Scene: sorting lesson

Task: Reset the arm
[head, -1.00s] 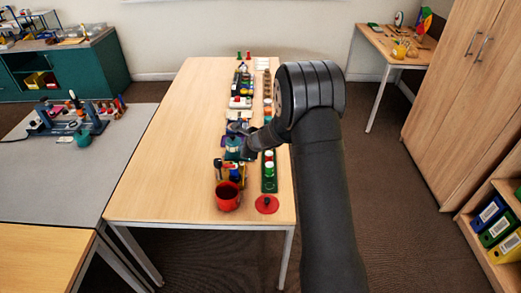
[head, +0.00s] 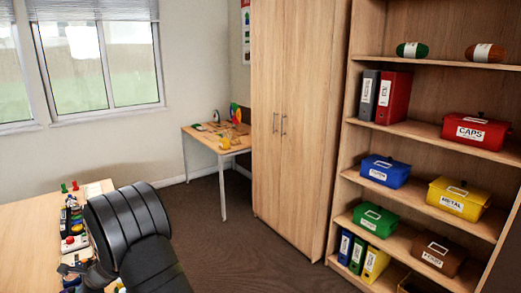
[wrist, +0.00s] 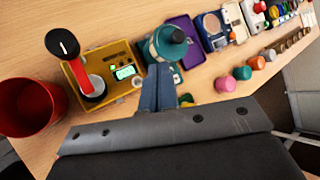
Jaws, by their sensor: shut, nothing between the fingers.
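My gripper (wrist: 159,72) shows in the wrist view with its two bluish fingers together and nothing between them. It is above the wooden table (wrist: 205,82), close to a teal round-topped device (wrist: 170,36); I cannot tell whether they touch. In the head view my dark arm fills the lower left corner, over the table's right side, and hides part of the row of items there. The fingertips cannot be made out in that view.
Around the gripper stand a yellow device (wrist: 118,53) with a small display, a red cup (wrist: 28,106), a purple tray (wrist: 186,27) and pink and orange caps (wrist: 225,83). A tall cupboard (head: 290,120) and a shelf with labelled boxes (head: 478,132) stand to the right.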

